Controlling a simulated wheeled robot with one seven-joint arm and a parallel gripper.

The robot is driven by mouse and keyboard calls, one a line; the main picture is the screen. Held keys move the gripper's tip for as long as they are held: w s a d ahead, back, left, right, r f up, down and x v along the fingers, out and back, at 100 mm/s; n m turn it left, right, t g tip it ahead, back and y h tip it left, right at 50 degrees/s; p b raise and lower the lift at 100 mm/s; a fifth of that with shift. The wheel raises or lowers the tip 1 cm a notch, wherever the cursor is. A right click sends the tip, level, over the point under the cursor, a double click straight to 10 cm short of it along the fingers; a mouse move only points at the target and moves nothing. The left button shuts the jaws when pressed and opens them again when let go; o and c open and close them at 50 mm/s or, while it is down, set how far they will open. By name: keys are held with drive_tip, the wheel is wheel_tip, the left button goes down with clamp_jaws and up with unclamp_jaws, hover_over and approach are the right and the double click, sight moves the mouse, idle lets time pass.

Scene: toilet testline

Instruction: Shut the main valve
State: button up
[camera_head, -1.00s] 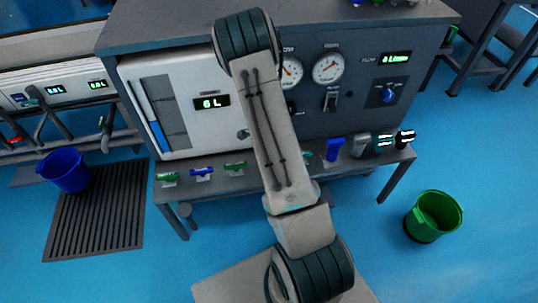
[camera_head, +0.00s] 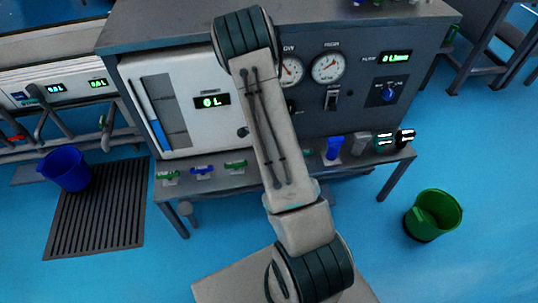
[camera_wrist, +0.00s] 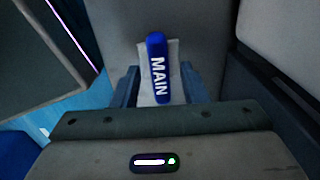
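The main valve's blue handle (camera_wrist: 158,68), lettered "MAIN", shows in the wrist view in front of a pale plate. It stands nearly upright there, its top leaning slightly left. My gripper (camera_wrist: 159,88) is open, with one dark finger on each side of the handle and a visible gap to each. It holds nothing. In the head view my arm hides the gripper, and I cannot make out the main valve there.
Green and blue small valves (camera_head: 202,170) line the bench shelf. Gauges (camera_head: 328,68) and a flow display (camera_head: 396,57) are at right. A green bucket (camera_head: 433,214) and blue bucket (camera_head: 66,169) stand below.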

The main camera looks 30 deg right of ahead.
wheel_tip(320, 180, up, 14)
drive_tip(key=p, duration=0.4)
drive_tip(key=shift+f, duration=0.2)
drive_tip(key=s+a+r+n+y+p, duration=0.1)
drive_tip(key=s+a+r+n+p, duration=0.15)
drive_tip(key=r, duration=0.55)
drive_tip(key=s+a+r+n+t+p, duration=0.1)
drive_tip(key=a+r+n+p, duration=0.3)
drive_tip(key=r, duration=0.4)
drive_tip(key=s+a+r+n+y+p, duration=0.1)
drive_tip(key=s+a+r+n+p, duration=0.15)
drive_tip(key=r, duration=0.65)
drive_tip(key=s+a+r+n+t+h+p, duration=0.1)
drive_tip(key=s+a+r+n+p, duration=0.1)
drive_tip(key=s+r+n+p, duration=0.3)
drive_tip(key=s+a+r+n+h+p, duration=0.1)
drive_tip(key=s+a+r+n+p, duration=0.2)
drive_tip(key=r, duration=0.9)
drive_tip(key=s+n+p, duration=0.2)
drive_tip(key=s+n, duration=0.2)
drive_tip(key=s, duration=0.1)
drive_tip(key=shift+s+r+t, duration=0.2)
drive_tip(key=shift+r+t, duration=0.2)
drive_tip(key=shift+c, duration=0.4)
drive_tip(key=shift+a, duration=0.2)
